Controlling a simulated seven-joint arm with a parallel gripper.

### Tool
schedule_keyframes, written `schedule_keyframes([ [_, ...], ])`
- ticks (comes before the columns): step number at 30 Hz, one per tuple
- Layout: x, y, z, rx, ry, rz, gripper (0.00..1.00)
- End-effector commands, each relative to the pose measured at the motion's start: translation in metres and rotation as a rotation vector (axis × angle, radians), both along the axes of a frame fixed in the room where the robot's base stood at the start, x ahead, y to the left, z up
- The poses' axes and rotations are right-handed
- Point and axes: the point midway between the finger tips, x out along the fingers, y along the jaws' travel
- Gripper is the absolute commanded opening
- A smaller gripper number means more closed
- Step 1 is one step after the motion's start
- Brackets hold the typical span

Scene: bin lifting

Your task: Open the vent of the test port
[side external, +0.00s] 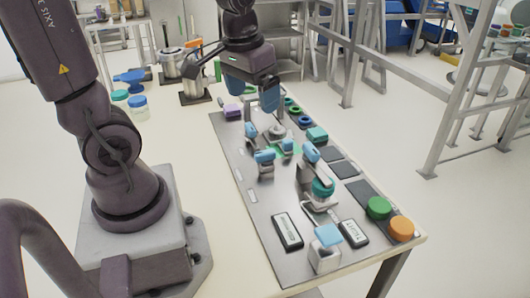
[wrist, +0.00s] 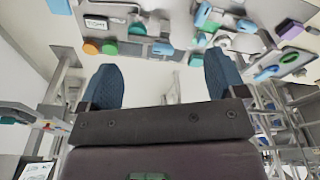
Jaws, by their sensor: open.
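A grey metal panel (side external: 245,185) lies on the table and carries several fittings with blue handles. One blue-handled valve (side external: 265,157) sits near its middle, and another blue handle (side external: 311,152) stands on a fitting with a teal part (side external: 323,187). Black-and-white label plates (side external: 287,231) (side external: 355,232) lie at the near end, with text too small to read surely. I cannot tell which fitting is the test port vent. My gripper (side external: 253,93) is open and empty above the panel's far end. In the wrist view its blue fingers (wrist: 160,78) are spread apart.
Green (side external: 379,208) and orange (side external: 401,228) round caps stand at the panel's near right. A blue-topped block (side external: 327,245) is at the near edge. A purple block (side external: 233,111) sits at the far left corner.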

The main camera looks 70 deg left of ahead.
Motion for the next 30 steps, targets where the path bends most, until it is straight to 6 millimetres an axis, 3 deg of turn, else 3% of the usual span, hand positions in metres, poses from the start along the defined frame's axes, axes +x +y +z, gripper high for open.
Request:
schedule_keyframes([
  [6,0.030,0.063,-0.059,-0.076,0.139,0.413,0.89],
  [14,0.054,0.120,-0.121,-0.122,0.183,0.901,0.89],
  [18,0.071,0.131,-0.119,-0.124,0.119,1.073,0.89],
  [23,0.073,0.132,-0.119,-0.130,0.102,1.167,0.89],
  [30,0.071,0.131,-0.149,-0.132,0.108,1.178,0.89],
])
